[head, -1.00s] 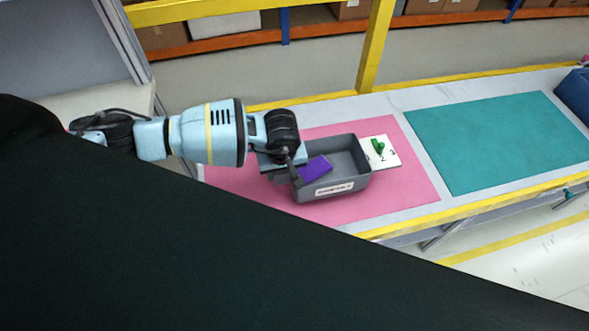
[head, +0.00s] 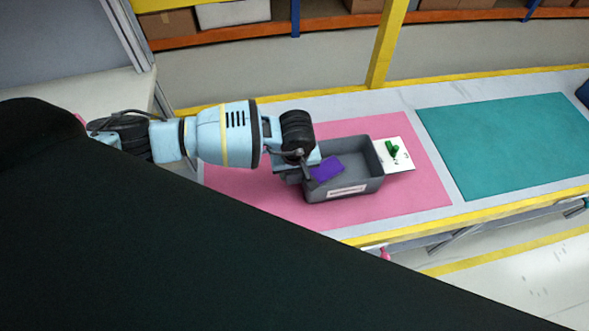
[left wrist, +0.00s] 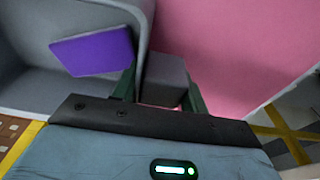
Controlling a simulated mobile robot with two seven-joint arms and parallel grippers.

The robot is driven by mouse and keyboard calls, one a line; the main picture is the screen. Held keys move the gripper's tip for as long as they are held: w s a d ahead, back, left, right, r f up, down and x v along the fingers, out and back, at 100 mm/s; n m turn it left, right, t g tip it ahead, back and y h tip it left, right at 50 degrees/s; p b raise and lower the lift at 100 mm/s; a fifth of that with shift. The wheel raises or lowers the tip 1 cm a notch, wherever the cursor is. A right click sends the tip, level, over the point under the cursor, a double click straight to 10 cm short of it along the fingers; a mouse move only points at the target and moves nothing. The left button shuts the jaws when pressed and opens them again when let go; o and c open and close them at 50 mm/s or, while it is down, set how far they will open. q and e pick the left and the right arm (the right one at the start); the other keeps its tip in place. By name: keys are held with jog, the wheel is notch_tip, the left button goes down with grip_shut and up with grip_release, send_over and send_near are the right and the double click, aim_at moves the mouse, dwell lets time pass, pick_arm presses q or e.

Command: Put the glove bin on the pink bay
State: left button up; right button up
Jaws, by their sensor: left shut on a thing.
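A grey open bin (head: 372,186), with a white label on its front that is too small to read, is over the pink bay (head: 410,190). I cannot tell whether its base touches the surface. A purple flat item (head: 327,169) lies inside it; the item also shows in the left wrist view (left wrist: 92,52). My left gripper (head: 299,172) is at the bin's left end. In the left wrist view its green-sided fingers (left wrist: 163,92) are shut on a grey block-like part at the bin's end. My right gripper is not in view.
A white card with a green piece (head: 394,153) is behind the bin's right end. A teal bay (head: 510,145) lies to the right, clear. A yellow post (head: 386,45) stands behind the table, and yellow strips run along its edges.

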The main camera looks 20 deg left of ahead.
pick_arm(q)
jog(key=shift+f, duration=0.1)
jog(key=o, duration=1.3)
jog(key=r, duration=0.4)
jog(key=s+r, duration=0.1)
jog(key=r, duration=0.3)
jog(key=d+r, duration=0.1)
jog(key=r, duration=0.3)
jog(key=shift+s, duration=0.25)
